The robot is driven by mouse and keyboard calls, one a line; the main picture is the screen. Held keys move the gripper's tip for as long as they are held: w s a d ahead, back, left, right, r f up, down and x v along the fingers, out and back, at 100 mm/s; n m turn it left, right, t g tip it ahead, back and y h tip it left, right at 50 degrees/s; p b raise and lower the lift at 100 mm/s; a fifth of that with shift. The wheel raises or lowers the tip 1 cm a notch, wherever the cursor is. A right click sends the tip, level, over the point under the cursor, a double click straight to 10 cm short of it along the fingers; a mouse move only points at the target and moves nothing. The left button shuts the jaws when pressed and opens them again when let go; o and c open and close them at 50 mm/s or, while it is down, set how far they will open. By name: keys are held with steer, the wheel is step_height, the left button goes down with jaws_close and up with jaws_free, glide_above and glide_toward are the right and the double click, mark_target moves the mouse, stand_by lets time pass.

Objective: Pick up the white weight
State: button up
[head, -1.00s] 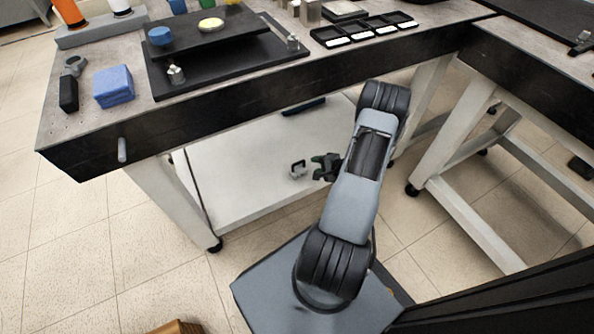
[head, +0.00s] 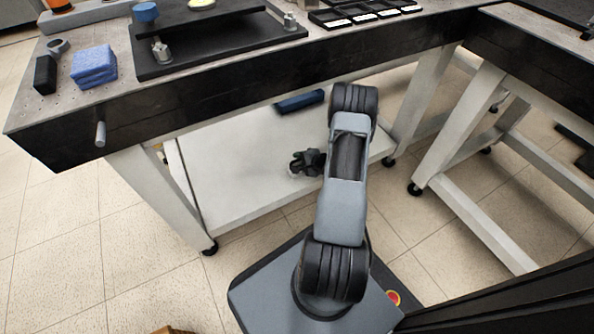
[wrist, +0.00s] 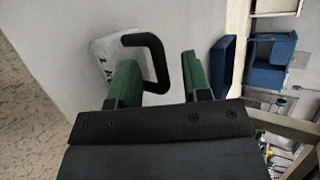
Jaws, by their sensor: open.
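The white weight (wrist: 104,46) has dark lettering and a black looped handle (wrist: 155,62), and shows at the upper left of the wrist view. My gripper (wrist: 159,60) is open, with two green fingers. The outer bar of the handle lies between the fingers in the picture, and the left finger overlaps the loop. I cannot tell whether either finger touches it. In the head view my gripper (head: 303,163) is over the lower white shelf (head: 232,178) and mostly hides the weight.
A blue bin (wrist: 270,65) stands on the right in the wrist view. In the head view, the table top with its dark front edge (head: 200,105) overhangs the shelf. A blue object (head: 300,101) lies further back on the shelf. A white table leg (head: 160,195) stands at left.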

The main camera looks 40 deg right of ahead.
jaws_close()
stand_by(0.3)
steer(key=shift+r, duration=0.15)
stand_by(1.0)
